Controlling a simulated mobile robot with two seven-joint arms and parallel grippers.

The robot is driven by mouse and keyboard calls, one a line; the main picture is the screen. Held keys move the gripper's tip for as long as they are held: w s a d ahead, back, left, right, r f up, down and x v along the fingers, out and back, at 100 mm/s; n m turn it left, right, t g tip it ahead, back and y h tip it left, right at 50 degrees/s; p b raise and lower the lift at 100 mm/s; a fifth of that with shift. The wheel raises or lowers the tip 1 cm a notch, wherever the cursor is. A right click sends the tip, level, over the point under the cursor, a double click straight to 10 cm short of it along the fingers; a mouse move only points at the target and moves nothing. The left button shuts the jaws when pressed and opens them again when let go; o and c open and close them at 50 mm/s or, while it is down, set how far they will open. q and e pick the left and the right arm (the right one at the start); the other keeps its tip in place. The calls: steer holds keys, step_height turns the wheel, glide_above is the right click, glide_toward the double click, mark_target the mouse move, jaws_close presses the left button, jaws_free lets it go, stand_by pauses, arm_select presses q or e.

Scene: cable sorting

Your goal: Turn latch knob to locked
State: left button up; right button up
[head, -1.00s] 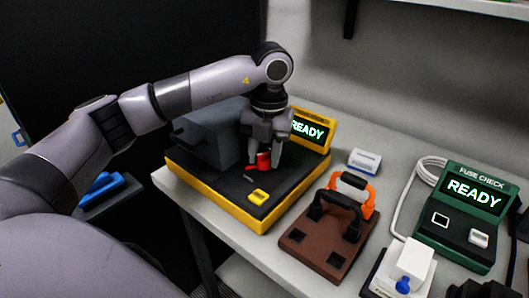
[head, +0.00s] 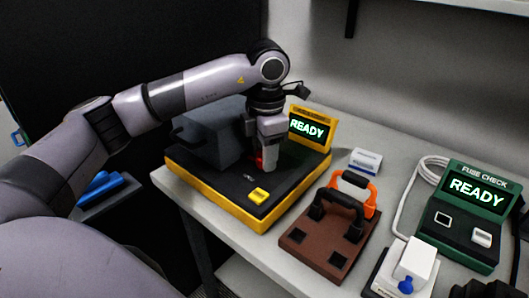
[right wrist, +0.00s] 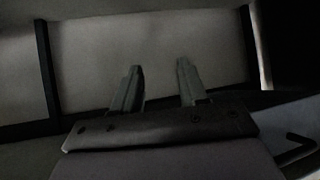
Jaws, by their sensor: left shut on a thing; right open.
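The red latch knob (head: 259,160) stands on the black top of the yellow-edged station (head: 226,203) on the table. Only a sliver of the knob shows; my left gripper hides the rest. My left gripper (head: 266,164) points down and is shut on the knob. A small white mark lies on the black top in front of the knob; I cannot read it. My right gripper (right wrist: 160,88) shows in the right wrist view, open and empty, with a pale panel behind it.
The station carries a grey box (head: 208,135), a yellow button (head: 259,195) and a screen reading READY (head: 308,130). A brown block (head: 318,250) with black and orange handles stands to the right. The green fuse check unit (head: 467,208) and a white plug (head: 415,260) stand further right.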

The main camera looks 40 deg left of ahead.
arm_select(q)
steer(key=shift+m, duration=0.7)
steer(key=o, duration=1)
steer(key=shift+d, duration=0.1)
steer(key=shift+r, duration=0.1)
steer(key=r, duration=0.7)
steer(key=shift+s+d, duration=0.15)
steer(key=shift+s, duration=0.05)
steer(key=shift+s, duration=0.1)
